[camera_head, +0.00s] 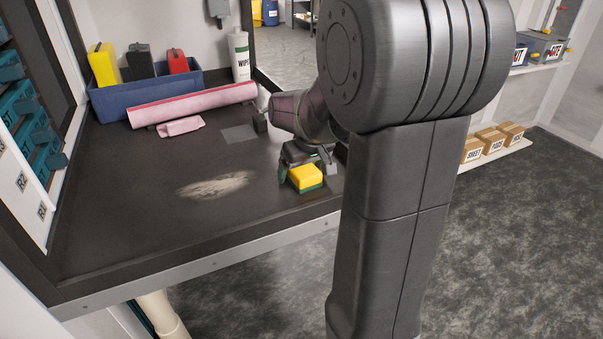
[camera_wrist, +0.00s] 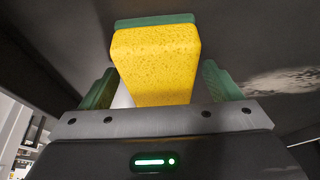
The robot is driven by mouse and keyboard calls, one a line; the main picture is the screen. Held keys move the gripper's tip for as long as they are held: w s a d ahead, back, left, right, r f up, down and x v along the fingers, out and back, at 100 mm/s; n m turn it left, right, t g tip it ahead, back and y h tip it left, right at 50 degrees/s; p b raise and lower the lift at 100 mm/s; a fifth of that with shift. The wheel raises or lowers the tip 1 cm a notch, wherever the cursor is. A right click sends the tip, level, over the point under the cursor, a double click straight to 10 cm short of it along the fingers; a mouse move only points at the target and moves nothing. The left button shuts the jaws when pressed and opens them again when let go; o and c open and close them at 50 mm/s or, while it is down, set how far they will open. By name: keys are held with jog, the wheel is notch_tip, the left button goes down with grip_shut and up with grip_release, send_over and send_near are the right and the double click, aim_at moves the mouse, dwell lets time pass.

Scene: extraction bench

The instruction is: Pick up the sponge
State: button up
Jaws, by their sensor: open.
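The sponge (camera_head: 305,178) is a yellow block with a green scouring layer, on the dark bench near its front right edge. In the wrist view the sponge (camera_wrist: 158,58) fills the upper middle, its green layer at the far side. My gripper (camera_head: 304,170) is at the sponge. In the wrist view my gripper (camera_wrist: 160,82) is open, with one green finger on each side of the sponge. A gap shows at the left finger; whether the right one touches cannot be told. The finger tips are partly hidden in the head view.
A pale smudge (camera_head: 215,186) marks the bench (camera_head: 130,225) left of the sponge. A pink roll (camera_head: 190,104), a pink cloth (camera_head: 181,126), a blue bin (camera_head: 150,96) and a white wipes bottle (camera_head: 240,55) stand at the back. The bench's middle and front left are clear.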

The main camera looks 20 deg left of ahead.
jog(key=c, duration=1.1)
jog(key=shift+o, duration=0.2)
notch_tip(320, 180, up, 11)
jog(key=shift+f, duration=0.2)
jog(key=shift+o, duration=1.3)
jog(key=shift+c, duration=1)
jog(key=shift+a+p, duration=0.1)
jog(key=shift+p, duration=0.3)
